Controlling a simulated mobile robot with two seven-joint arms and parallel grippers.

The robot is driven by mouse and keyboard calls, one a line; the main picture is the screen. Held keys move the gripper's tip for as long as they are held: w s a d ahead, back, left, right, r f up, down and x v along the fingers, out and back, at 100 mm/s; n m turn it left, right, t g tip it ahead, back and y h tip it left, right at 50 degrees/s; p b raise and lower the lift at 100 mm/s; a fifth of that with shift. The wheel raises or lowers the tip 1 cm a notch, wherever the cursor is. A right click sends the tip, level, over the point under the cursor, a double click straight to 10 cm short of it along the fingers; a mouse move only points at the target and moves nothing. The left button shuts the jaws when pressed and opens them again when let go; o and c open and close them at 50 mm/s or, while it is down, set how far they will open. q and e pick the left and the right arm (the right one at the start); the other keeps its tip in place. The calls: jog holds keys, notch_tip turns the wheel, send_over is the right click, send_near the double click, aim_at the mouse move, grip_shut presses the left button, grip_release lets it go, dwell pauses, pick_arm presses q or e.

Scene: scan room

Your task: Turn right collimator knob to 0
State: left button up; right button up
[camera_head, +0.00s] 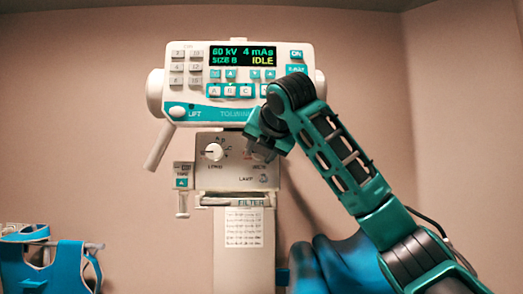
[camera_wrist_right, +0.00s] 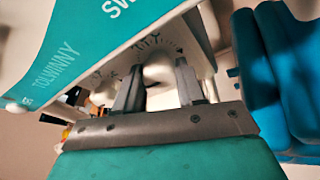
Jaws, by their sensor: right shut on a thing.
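The collimator box (camera_head: 210,178) hangs below the control panel. Its left knob (camera_head: 213,152) is white and uncovered, with a dial scale around it. The right collimator knob is mostly hidden behind my right gripper (camera_head: 262,148) in the head view. In the right wrist view the pale right knob (camera_wrist_right: 158,71) sits between the two dark fingers of my right gripper (camera_wrist_right: 158,82), which is shut on it. Scale marks show on the box face beside the knob, but I cannot read its setting. My left gripper is not in view.
The control panel (camera_head: 200,55), reading 60 kV, 4 mAs and IDLE, stands just above my right gripper. A filter slot (camera_head: 250,202) lies below the box. Blue padded things stand at lower left (camera_head: 50,265) and lower right (camera_head: 340,265). Bare wall lies left of the box.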

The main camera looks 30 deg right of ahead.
jog(key=o, duration=1)
jog(key=shift+o, duration=0.2)
jog(key=b+v, duration=0.1)
jog(key=v, duration=1.1)
jog(key=shift+s+a, duration=0.15)
jog(key=shift+s, duration=0.25)
